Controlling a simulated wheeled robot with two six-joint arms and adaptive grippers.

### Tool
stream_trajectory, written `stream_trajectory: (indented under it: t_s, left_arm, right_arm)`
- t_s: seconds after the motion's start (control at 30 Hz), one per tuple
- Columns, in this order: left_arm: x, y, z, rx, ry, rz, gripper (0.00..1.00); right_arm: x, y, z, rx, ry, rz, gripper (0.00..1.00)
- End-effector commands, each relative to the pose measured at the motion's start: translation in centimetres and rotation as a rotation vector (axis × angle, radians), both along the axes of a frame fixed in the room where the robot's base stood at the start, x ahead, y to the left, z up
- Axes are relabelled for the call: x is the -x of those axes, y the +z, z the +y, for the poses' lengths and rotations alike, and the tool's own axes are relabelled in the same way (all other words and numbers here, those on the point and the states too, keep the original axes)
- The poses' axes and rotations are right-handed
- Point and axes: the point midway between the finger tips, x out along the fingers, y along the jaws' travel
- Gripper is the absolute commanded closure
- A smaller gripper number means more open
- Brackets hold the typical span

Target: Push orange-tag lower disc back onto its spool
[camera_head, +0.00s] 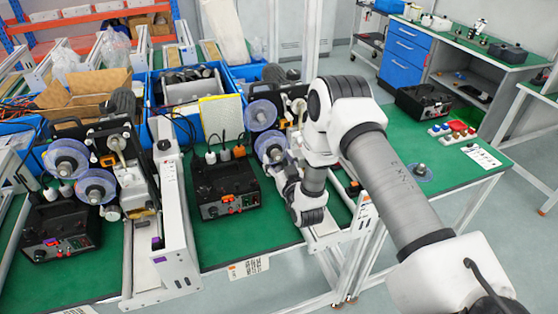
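The middle coder carries two translucent blue discs, an upper disc (261,115) and a lower disc (270,146), one above the other. My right arm comes in from the right, and its wrist hangs just right of the lower disc. My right gripper (279,168) is close to the lower disc's lower right side; its fingers are small and partly hidden, so contact and opening cannot be told. How far the disc sits on its spool is not clear. An orange mark shows on a label (365,209) on the white frame right of this coder. My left gripper is out of view.
A black control box (225,185) stands left of the lower disc. The left coder has two similar discs (96,186). Another disc (418,172) is at the green table's right side, with buttons (452,130) behind. Blue bins (190,90) crowd the back.

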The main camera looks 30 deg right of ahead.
Motion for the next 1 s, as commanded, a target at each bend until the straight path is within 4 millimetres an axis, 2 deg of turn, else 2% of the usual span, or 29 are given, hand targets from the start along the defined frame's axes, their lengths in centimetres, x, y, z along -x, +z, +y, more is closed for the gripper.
stream_trajectory:
  t_s: [0.17, 0.27, 0.5, 0.7, 1.0]
  left_arm:
    - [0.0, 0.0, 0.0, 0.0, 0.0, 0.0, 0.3]
    - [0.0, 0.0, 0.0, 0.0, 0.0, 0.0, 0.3]
    - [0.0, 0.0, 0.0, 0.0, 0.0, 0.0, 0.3]
    - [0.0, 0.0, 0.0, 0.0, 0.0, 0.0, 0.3]
    - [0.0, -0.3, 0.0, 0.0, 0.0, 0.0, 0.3]
  right_arm:
    - [0.5, -0.1, 0.1, -0.001, 0.0, 0.003, 0.37]
    - [1.8, -0.2, 0.4, -0.001, 0.0, 0.005, 0.37]
    - [7.8, -0.2, 1.9, -0.002, 0.001, 0.008, 0.37]
    - [11.1, -0.2, 2.7, -0.001, 0.0, 0.005, 0.37]
    - [11.6, -0.4, 2.8, 0.0, 0.0, 0.002, 0.37]
